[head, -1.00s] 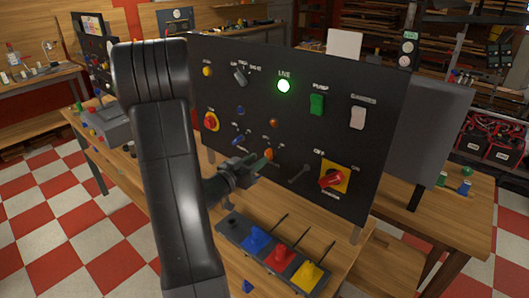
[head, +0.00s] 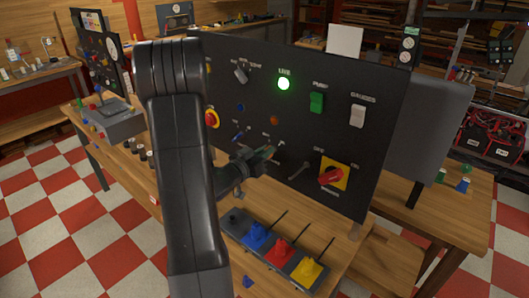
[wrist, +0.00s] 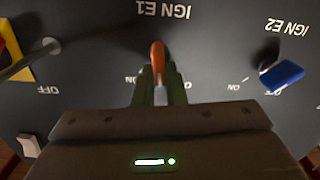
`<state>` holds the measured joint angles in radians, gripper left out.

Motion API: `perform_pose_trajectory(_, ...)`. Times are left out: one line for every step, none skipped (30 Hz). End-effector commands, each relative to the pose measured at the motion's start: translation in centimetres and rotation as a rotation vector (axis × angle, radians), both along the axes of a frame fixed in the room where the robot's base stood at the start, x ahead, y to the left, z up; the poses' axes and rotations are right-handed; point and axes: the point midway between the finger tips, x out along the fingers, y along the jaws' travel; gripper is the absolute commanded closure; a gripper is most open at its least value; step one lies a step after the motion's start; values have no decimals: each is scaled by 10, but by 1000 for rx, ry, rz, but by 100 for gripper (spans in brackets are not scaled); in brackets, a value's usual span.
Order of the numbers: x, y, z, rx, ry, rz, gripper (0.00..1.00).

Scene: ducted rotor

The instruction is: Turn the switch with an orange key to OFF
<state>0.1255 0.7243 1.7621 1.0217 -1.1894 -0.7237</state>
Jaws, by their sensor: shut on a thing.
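The orange key (wrist: 157,56) stands out of the black panel (head: 370,115) below the label IGN E1, which appears upside down in the wrist view. My gripper (wrist: 158,80) is shut on the orange key, with one finger on each side of it. The key points nearly straight up in the wrist view. In the head view my gripper (head: 268,154) is at the panel and hides the orange key. The small labels beside the key are partly covered or too blurred to read surely.
A blue key (wrist: 282,74) labelled IGN E2 is beside my gripper. A grey lever (wrist: 32,60) is on the other side. A red rotary switch (head: 331,176) on a yellow plate is to the right. Blue, red and yellow levers (head: 281,252) stand below. The LIVE lamp (head: 284,84) glows green.

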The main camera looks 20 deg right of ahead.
Motion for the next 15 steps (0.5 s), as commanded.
perform_pose_trajectory(0, 0, 0, -2, 3, 0, 100)
perform_pose_trajectory(0, 0, 0, -4, 6, 0, 100)
perform_pose_trajectory(0, 0, 0, -7, 12, 0, 100)
perform_pose_trajectory(0, 0, 1, -11, 18, 0, 100)
perform_pose_trajectory(0, 0, 1, -15, 25, 0, 100)
perform_pose_trajectory(0, 1, 1, -22, 38, 0, 100)
perform_pose_trajectory(1, 1, 1, -29, 49, 0, 100)
perform_pose_trajectory(1, 1, 1, -35, 60, 0, 100)
perform_pose_trajectory(1, 1, 1, -47, 80, 0, 100)
perform_pose_trajectory(1, 1, 1, -56, 95, 0, 100)
perform_pose_trajectory(1, 1, 1, -66, 112, 0, 100)
perform_pose_trajectory(2, 1, 1, -80, 135, 0, 100)
perform_pose_trajectory(2, 1, 1, -90, 154, 1, 100)
perform_pose_trajectory(2, 2, 1, -102, 173, 1, 100)
perform_pose_trajectory(2, 2, 1, -116, 197, 1, 100)
